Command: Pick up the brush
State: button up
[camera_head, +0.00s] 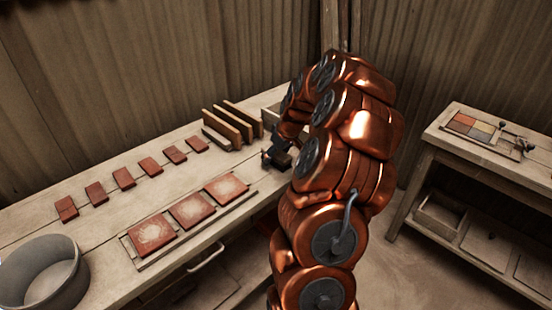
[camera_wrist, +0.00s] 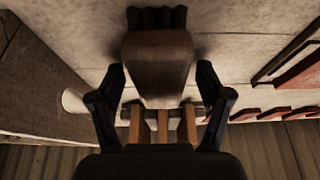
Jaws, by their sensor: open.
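A brush (camera_wrist: 158,62) with a brown wooden body and dark bristles at its top end shows in the wrist view, in the upper middle. It lies on the pale bench top. My gripper (camera_wrist: 161,76) is open, with one dark finger on each side of the brush's body. A gap shows between each finger and the wood, and how far the fingers are above the bench is hard to tell. In the head view my gripper (camera_head: 278,156) is low over the bench's right part, and I cannot make out the brush there; my gripper and arm cover that area.
Upright wooden boards (camera_head: 228,125) stand at the bench's back. A wooden box (camera_wrist: 38,70) is at the left in the wrist view. Several red tiles (camera_head: 123,177) lie in a row. A tray (camera_head: 195,238) with three dusted tiles and a grey bucket (camera_head: 42,275) are at left.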

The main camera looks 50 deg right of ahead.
aim_at(275, 156)
jog(key=c, duration=1.4)
jog(key=shift+r, duration=0.1)
jog(key=shift+r+p, duration=0.35)
jog(key=shift+p, duration=0.3)
jog(key=shift+r+b, duration=0.8)
jog(key=shift+r, duration=0.7)
jog(key=shift+s+a+r, duration=0.1)
jog(key=shift+r, duration=0.05)
jog(key=shift+s+a, duration=0.45)
jog(key=shift+a, duration=0.25)
jog(key=s+a+b, duration=0.1)
jog(key=s+a, duration=0.1)
jog(key=a, duration=0.1)
jog(key=s+a+r+b, duration=0.1)
jog(key=s+a, duration=0.2)
jog(key=a, duration=0.1)
jog(key=s+a+b, duration=0.1)
jog(key=s+a, duration=0.2)
jog(key=a, duration=0.1)
jog(key=shift+a+r, duration=0.15)
jog(key=shift+a, duration=0.1)
